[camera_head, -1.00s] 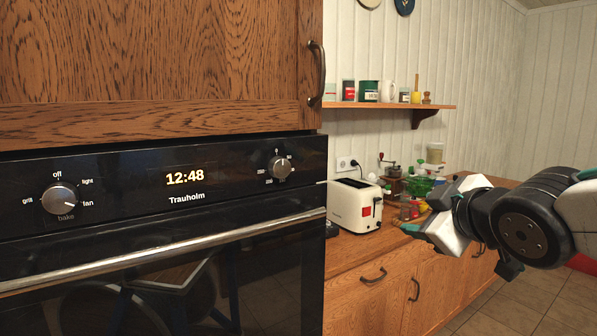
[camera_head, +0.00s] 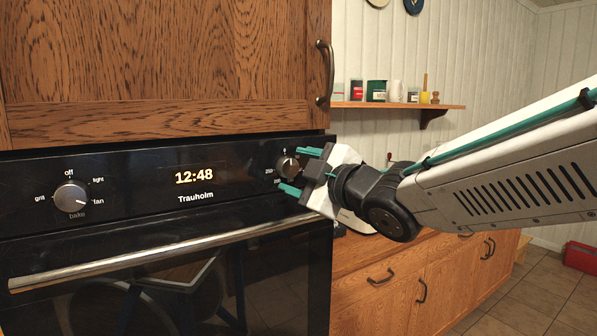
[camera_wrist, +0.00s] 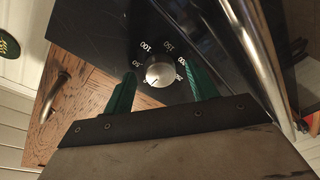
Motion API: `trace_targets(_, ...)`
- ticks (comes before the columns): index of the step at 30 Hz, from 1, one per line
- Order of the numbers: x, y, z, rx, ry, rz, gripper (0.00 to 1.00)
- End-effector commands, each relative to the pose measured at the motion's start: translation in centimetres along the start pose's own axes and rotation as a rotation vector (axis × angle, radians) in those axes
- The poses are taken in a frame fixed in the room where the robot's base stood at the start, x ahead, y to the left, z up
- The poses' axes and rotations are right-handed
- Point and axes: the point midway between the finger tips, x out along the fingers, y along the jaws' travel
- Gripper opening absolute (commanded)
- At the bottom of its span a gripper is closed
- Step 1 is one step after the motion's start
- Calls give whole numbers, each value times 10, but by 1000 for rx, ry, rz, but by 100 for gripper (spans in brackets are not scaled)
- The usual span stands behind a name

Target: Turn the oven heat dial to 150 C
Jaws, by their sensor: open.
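The oven heat dial (camera_head: 287,167) is a round silver knob at the right end of the black oven panel. In the wrist view the dial (camera_wrist: 159,72) sits between my two green fingers, with a visible gap on each side. Printed numbers ring it; 50, 100 and 150 (camera_wrist: 168,46) can be read, while others are partly hidden. A short dark mark on the knob face seems to point down-left, away from 150. My gripper (camera_head: 297,171) is open, its fingers above and below the dial in the head view. It also shows in the wrist view (camera_wrist: 161,69).
A second knob (camera_head: 71,196) on the panel's left points to fan. The clock (camera_head: 194,177) reads 12:48. The oven handle bar (camera_head: 150,258) runs below the panel. A wooden cabinet (camera_head: 150,65) hangs above, and a wooden counter lies right.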

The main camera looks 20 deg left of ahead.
Motion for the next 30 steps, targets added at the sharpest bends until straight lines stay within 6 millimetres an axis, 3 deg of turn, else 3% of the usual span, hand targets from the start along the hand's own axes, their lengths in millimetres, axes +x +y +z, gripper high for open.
trace_targets(8,2,0,0,0,-1,1,58)
trace_targets(13,2,0,0,0,-1,1,13)
trace_targets(23,2,0,1,27,0,3,13)
trace_targets(30,2,-1,1,146,7,15,13)
